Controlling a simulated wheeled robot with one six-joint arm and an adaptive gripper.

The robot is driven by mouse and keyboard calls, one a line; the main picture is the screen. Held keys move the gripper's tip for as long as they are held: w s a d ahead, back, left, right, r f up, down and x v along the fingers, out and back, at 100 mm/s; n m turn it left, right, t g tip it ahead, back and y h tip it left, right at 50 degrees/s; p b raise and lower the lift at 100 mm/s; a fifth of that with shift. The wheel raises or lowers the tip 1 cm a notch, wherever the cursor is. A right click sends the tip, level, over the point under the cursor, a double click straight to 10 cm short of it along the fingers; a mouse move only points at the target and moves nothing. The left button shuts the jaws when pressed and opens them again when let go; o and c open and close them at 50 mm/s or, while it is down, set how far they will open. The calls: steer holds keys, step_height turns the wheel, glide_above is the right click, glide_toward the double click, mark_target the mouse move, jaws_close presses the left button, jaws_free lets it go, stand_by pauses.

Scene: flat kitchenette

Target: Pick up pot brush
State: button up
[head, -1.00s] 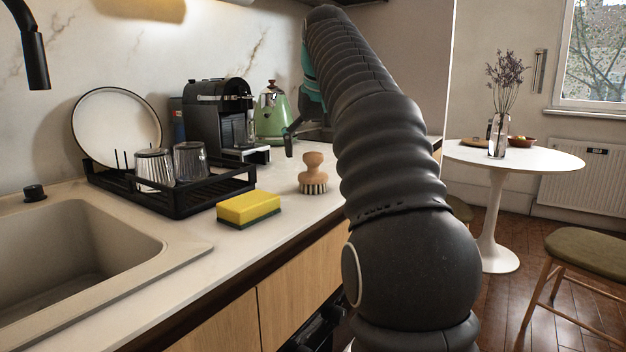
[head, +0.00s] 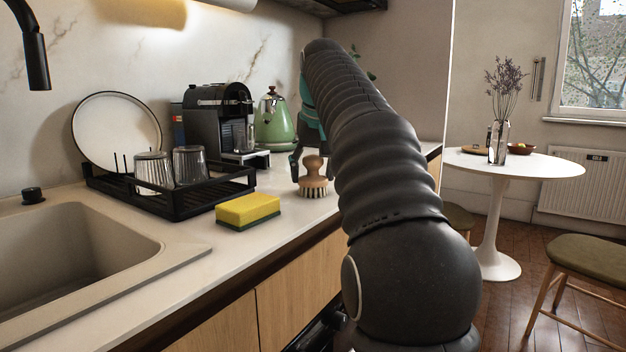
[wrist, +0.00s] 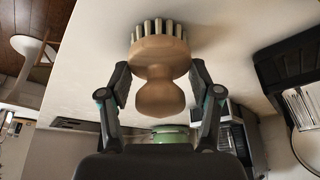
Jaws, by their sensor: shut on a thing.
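The pot brush (head: 312,172) has a round wooden knob handle and pale bristles. It stands upright, bristles down, on the counter right of the sponge. In the wrist view the brush (wrist: 160,75) lies between the two fingers, its bristles at the top of the picture.
A yellow sponge (head: 248,210) lies in front of the black dish rack (head: 185,205), which holds glasses and a plate. A coffee machine (head: 215,118) and a green kettle (head: 273,122) stand behind. The sink (head: 75,250) is at left. The counter's front edge runs close by the brush.

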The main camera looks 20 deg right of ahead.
steer(key=shift+r+p, duration=0.35)
steer(key=shift+r, duration=0.25)
steer(key=r, duration=0.1)
steer(key=r+p, duration=0.2)
steer(key=shift+s+d+r, duration=0.25)
steer(key=shift+d+r, duration=0.1)
steer(key=s+d+r, duration=0.6)
steer(key=s+d, duration=0.1)
steer(key=d, duration=0.1)
